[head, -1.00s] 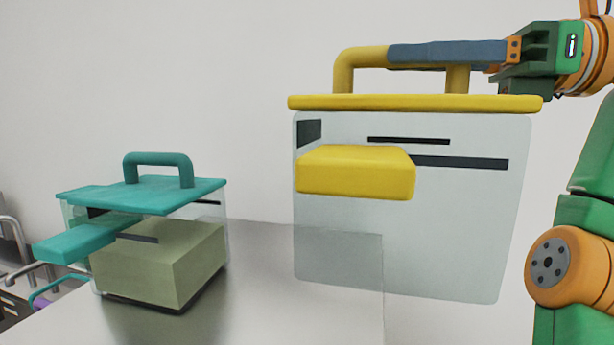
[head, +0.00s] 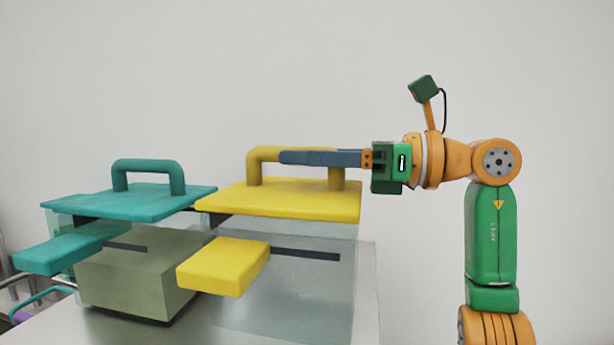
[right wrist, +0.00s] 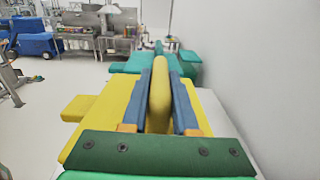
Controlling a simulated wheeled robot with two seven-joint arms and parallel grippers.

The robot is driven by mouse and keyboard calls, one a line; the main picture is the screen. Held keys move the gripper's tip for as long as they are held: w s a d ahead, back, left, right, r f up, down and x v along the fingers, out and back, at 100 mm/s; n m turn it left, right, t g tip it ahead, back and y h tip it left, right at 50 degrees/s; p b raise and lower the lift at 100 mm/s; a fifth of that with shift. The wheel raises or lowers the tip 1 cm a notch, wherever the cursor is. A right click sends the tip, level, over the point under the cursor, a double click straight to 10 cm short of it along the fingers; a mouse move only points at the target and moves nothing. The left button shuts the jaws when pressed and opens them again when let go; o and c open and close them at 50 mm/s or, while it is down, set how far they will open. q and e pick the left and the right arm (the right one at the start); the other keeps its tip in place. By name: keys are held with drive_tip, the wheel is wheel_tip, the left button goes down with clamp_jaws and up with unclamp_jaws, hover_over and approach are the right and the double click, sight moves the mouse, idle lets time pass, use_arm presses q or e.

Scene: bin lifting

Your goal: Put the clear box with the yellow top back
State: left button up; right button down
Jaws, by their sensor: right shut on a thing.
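The clear box with the yellow top (head: 310,202) is upright in the head view, over the grey table beside the teal-topped box. A yellow block (head: 222,267) sticks out from its front. My right gripper (head: 300,158) is shut on the box's yellow handle (head: 258,165), with its blue fingers along the top bar. In the right wrist view the fingers lie on both sides of the yellow handle (right wrist: 159,90). I cannot tell whether the box's bottom touches the table. My left gripper is not in view.
A clear box with a teal top (head: 115,203) stands on the table (head: 366,290) just left of the yellow-topped box, very close to it. It holds an olive block (head: 140,280). The room right of the table is clear.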

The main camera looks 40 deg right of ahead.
wheel_tip(320, 180, down, 2)
drive_tip(key=shift+f, duration=0.1)
drive_tip(key=shift+s+d, duration=0.1)
drive_tip(key=c, duration=1.1)
unclamp_jaws()
drive_tip(key=shift+b, duration=0.3)
drive_tip(key=o, duration=0.4)
drive_tip(key=shift+r, duration=0.2)
drive_tip(key=v, duration=1.2)
drive_tip(key=shift+s, duration=0.15)
